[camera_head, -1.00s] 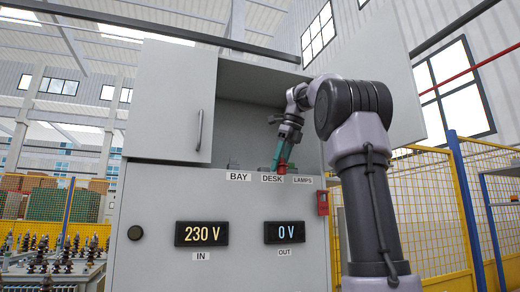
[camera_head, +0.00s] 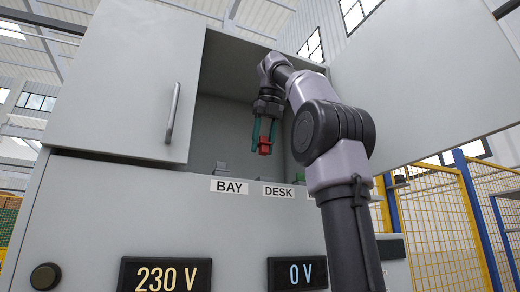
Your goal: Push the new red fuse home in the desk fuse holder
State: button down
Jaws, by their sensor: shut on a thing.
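My gripper (camera_head: 264,142) is inside the open cabinet, pointing down. Its teal fingers are shut on the red fuse (camera_head: 265,148). The fuse appears above and slightly left of the DESK label (camera_head: 277,191), with a visible gap between it and the cabinet's front ledge. The desk fuse holder itself cannot be made out behind the ledge.
A grey piece (camera_head: 221,168) shows above the BAY label (camera_head: 229,186), and a green piece (camera_head: 299,174) right of DESK. The left cabinet door (camera_head: 135,85) is at the left; a panel (camera_head: 420,70) stands at right. Displays read 230 V (camera_head: 166,275) and 0 V (camera_head: 297,273).

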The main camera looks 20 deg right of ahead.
jog(key=shift+w, duration=0.15)
dwell(0.3)
jog(key=shift+f, duration=2.85)
jog(key=shift+f, duration=0.2)
jog(key=shift+f, duration=0.3)
jog(key=shift+f, duration=0.3)
jog(key=shift+f, duration=0.15)
jog(key=shift+c, duration=1.5)
grip_release()
